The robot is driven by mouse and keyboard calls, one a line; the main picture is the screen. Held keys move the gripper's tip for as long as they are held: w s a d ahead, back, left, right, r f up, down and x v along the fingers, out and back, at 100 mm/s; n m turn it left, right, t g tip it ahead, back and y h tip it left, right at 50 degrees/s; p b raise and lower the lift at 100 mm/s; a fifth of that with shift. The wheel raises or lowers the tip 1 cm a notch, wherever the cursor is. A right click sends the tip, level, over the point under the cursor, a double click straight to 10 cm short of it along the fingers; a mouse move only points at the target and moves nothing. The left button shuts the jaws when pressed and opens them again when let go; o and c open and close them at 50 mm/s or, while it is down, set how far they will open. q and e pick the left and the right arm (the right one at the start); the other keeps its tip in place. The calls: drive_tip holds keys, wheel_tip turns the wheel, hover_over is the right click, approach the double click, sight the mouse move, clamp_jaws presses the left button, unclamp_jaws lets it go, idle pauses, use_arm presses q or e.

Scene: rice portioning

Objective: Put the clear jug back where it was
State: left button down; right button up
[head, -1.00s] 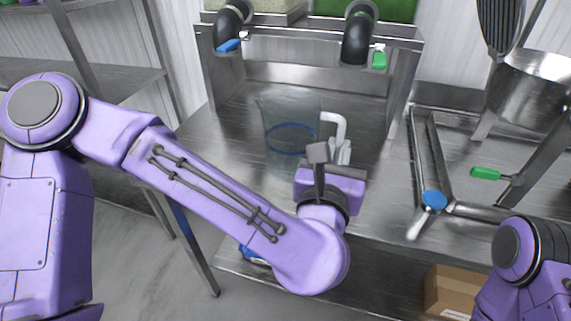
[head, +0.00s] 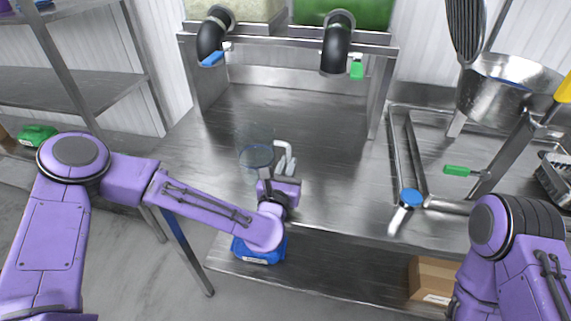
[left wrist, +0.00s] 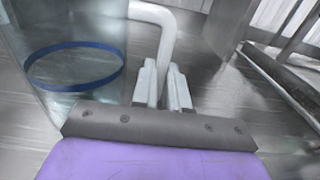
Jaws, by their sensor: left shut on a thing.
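The clear jug (head: 256,152) has a blue ring around it and a white handle (head: 281,147). It stands upright at the front left of the steel table in the head view; I cannot tell whether its base touches the table. My left gripper (head: 284,163) is shut on the handle, to the right of the jug's body. In the left wrist view, the fingers (left wrist: 163,88) close around the lower part of the handle (left wrist: 157,22), and the jug's clear wall (left wrist: 85,45) is at the left. The right arm shows at the right edge, but its gripper is out of view.
The steel table (head: 300,110) is clear behind the jug. Two dispensers with black spouts (head: 211,40) (head: 336,50) stand over its back. A metal pot (head: 500,90) is at the back right.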

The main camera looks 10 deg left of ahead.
use_arm(q)
drive_tip(key=shift+s, duration=0.1)
drive_tip(key=shift+f+b, duration=0.1)
drive_tip(key=shift+b, duration=0.2)
drive_tip(key=c, duration=1.1)
unclamp_jaws()
drive_tip(key=shift+c, duration=0.2)
